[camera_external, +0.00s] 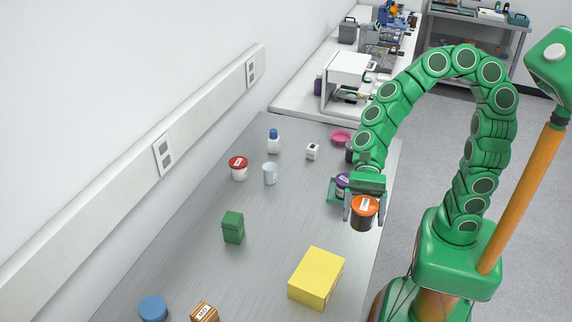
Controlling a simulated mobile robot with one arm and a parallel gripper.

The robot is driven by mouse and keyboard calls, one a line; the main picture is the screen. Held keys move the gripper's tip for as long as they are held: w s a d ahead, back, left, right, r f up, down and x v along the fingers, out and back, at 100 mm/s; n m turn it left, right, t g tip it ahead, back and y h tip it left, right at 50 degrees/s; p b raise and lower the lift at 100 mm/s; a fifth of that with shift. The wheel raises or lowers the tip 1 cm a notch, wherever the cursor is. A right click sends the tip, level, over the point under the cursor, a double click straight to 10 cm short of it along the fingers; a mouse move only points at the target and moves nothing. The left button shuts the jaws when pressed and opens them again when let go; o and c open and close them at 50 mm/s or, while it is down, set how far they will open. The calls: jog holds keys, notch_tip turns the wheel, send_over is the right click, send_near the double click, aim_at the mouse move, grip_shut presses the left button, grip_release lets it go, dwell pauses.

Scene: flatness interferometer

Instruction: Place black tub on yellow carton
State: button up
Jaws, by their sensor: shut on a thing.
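My gripper (363,207) is shut on a black tub (362,225) with an orange lid and a white label. The tub looks upright between the two fingers, near the right edge of the steel bench. The yellow carton (316,277) lies on the bench below and to the left of the gripper in the picture. Its top face is bare. The tub and the carton are apart. My gripper hides part of the tub's sides.
A purple-lidded container (342,183) sits close behind my gripper, partly hidden. A green box (233,227), a wooden box (204,312) and a blue round object (153,308) are to the left. A red-lidded tub (238,168) stands farther back. Bench surface around the carton is clear.

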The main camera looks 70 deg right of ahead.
jog(key=shift+s+d+r, duration=0.15)
jog(key=shift+s+d, duration=0.15)
jog(key=shift+s, duration=0.5)
jog(key=w+a+f, duration=0.4)
jog(key=w+a, duration=0.2)
jog(key=w, duration=0.1)
send_over(317, 275)
jog(key=shift+s+d+f, duration=0.1)
jog(key=shift+f, duration=1.3)
jog(key=shift+d+f, duration=0.1)
jog(key=shift+f, duration=1.25)
jog(key=shift+a+f, duration=0.1)
jog(key=shift+f, duration=1.65)
jog(key=shift+f, duration=0.1)
jog(key=o, duration=0.9)
